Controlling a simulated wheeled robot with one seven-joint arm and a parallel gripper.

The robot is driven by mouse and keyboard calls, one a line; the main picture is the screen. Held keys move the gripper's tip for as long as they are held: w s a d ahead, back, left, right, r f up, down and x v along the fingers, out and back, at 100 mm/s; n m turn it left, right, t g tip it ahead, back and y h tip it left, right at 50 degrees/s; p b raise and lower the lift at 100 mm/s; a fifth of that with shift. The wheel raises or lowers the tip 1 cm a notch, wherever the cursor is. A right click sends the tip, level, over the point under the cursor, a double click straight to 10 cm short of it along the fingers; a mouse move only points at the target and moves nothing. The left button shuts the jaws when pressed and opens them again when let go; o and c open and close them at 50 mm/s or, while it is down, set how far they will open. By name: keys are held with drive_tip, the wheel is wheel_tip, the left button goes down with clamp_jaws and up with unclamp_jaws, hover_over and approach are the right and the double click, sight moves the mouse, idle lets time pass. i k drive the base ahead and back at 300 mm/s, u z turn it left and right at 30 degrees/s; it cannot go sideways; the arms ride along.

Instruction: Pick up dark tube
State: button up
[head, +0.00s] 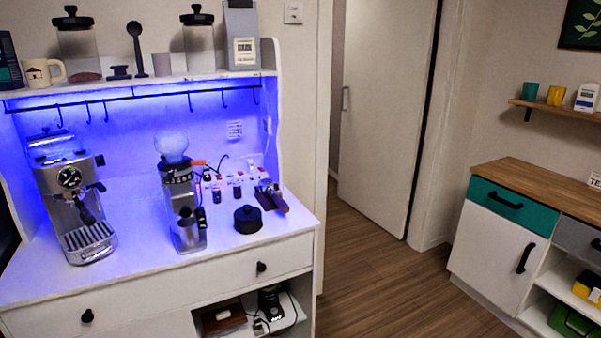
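A small dark upright tube-like object (201,219) stands on the white counter, close against the right side of the coffee grinder (184,215). I cannot tell if it touches the grinder. Behind it to the right are small dark bottles, one (216,192) nearer the grinder and one (237,188) further right. These are also dark and narrow, and too small to make out clearly, so I cannot tell for certain which is the dark tube. My gripper is not in view.
An espresso machine (72,200) stands at the left. A round black canister (248,219) and a dark tool with a brown handle (272,197) are on the counter's right. A shelf (150,83) with jars and a hook rail hangs above. The wooden floor (400,285) is clear.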

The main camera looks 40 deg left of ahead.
sight(216, 193)
drive_tip(key=u, duration=0.35)
drive_tip(key=i, duration=1.15)
drive_tip(key=u, duration=1.5)
drive_tip(key=i, duration=0.75)
drive_tip(key=u, duration=0.75)
drive_tip(key=i, duration=0.5)
drive_tip(key=z, duration=0.05)
